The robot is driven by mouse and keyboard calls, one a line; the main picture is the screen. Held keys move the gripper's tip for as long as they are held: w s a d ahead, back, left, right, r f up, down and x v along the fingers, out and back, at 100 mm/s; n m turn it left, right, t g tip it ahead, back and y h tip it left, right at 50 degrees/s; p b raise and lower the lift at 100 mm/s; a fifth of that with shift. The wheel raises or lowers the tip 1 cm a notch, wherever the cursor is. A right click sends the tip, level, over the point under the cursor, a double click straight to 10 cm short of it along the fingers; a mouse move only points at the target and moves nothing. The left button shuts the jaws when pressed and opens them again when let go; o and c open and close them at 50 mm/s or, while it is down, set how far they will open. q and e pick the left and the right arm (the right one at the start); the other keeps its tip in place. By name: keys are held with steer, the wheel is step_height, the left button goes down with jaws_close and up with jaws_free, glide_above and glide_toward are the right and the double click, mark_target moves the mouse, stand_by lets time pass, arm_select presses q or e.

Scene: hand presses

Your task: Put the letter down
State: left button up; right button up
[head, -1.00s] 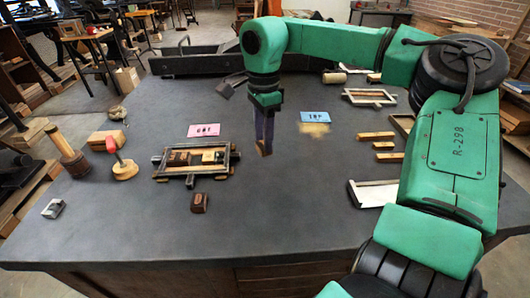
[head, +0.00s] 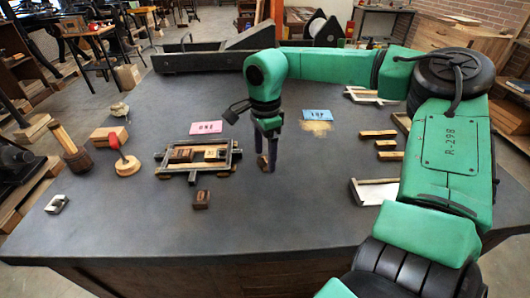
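My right gripper (head: 267,162) points down over the dark tabletop, right of the wooden frame. A small brown piece shows at its fingertips; I cannot tell whether it is a letter held between them or part of a finger. The low frame (head: 236,158) holds a dark letter block (head: 181,156) and a lighter one (head: 215,153). Another dark brown letter block (head: 201,199) stands on the table in front of the frame. My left gripper is out of view.
A pink card (head: 206,127) lies behind the frame. A blue card (head: 317,115) lies to the right, with a tan patch (head: 317,128) before it. Wooden bars (head: 378,134) lie at right. The front middle is clear.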

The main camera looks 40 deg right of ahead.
mark_target(265, 160)
steer(key=shift+r, duration=0.1)
steer(key=shift+r, duration=0.3)
step_height(265, 160, up, 12)
steer(key=shift+f, duration=0.25)
